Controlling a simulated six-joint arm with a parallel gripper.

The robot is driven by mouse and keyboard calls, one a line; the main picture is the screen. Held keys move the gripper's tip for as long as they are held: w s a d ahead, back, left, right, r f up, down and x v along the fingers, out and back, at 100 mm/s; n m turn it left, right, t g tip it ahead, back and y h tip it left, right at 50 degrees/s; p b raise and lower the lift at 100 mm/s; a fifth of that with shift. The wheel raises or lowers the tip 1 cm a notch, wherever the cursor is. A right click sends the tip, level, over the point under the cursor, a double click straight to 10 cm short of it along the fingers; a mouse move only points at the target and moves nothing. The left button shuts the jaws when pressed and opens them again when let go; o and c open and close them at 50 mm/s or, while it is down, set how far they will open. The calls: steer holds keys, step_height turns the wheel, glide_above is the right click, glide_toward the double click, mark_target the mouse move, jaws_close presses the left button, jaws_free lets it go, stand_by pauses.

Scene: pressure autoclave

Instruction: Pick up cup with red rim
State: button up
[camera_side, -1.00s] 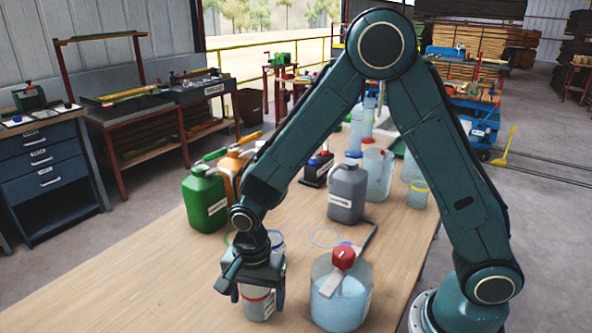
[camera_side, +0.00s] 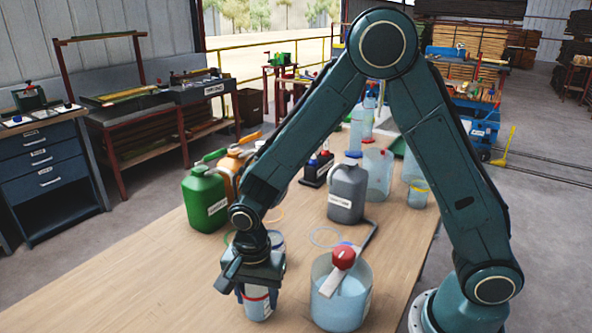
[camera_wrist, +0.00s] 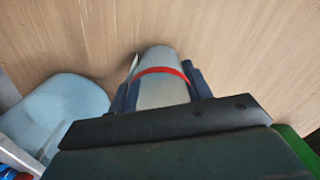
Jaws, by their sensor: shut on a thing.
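The cup with the red rim (camera_side: 257,306) is at the front of the wooden table in the side view, upright between the fingers. My gripper (camera_side: 257,291) points down from above and is shut on the cup, one finger on each side. In the wrist view the cup (camera_wrist: 160,82) shows its red band between the two fingers of my gripper (camera_wrist: 162,92). The cup's upper part is partly hidden by the gripper body. I cannot tell whether its base touches the table.
A clear vessel (camera_side: 340,300) with a red-knobbed lever stands just right of the cup. A green jug (camera_side: 204,200), a grey jug (camera_side: 347,192) and an orange jug (camera_side: 233,165) stand farther back. The table's front left (camera_side: 130,285) is clear.

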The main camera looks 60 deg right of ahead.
step_height(320, 180, up, 20)
stand_by(0.6)
steer(key=shift+f, duration=0.1)
stand_by(0.5)
